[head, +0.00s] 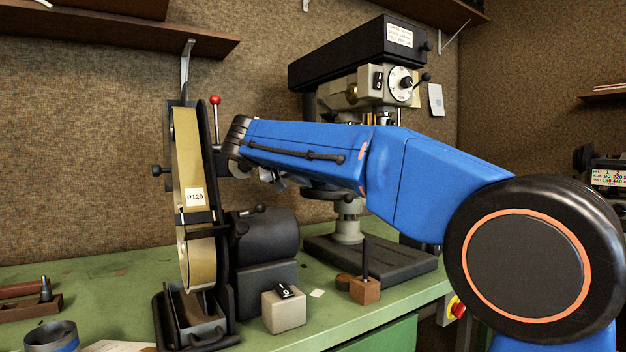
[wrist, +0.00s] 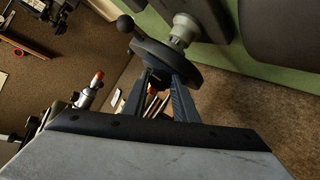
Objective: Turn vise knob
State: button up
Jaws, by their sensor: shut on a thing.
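My gripper (wrist: 163,76) reaches to a dark round disc (wrist: 170,62) in the wrist view. Its two dark fingers stand a little apart, with a small dark part between their tips that looks like the vise knob, mostly hidden by the fingers. The disc has a ball-ended lever at one side and a pale grey stem behind it. In the head view my blue arm crosses in front of the drill press (head: 360,75), and my gripper is mostly hidden behind it, near the press's round table (head: 325,192). The vise itself cannot be made out.
A belt sander (head: 186,145) marked P120 stands close left of my wrist. A pale block (head: 284,310) and a small wooden block with a dark peg (head: 365,289) sit on the green bench (head: 110,285). Shelves run above.

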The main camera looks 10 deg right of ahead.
jog(key=shift+a+n+h, duration=0.1)
jog(key=shift+n+h, duration=0.4)
jog(key=shift+n, duration=0.3)
jog(key=shift+g, duration=0.3)
jog(key=o, duration=1.1)
jog(key=shift+c, duration=0.2)
jog(key=shift+a, duration=0.1)
jog(key=v, duration=0.7)
jog(key=shift+s+a, duration=0.1)
jog(key=shift+a, duration=0.05)
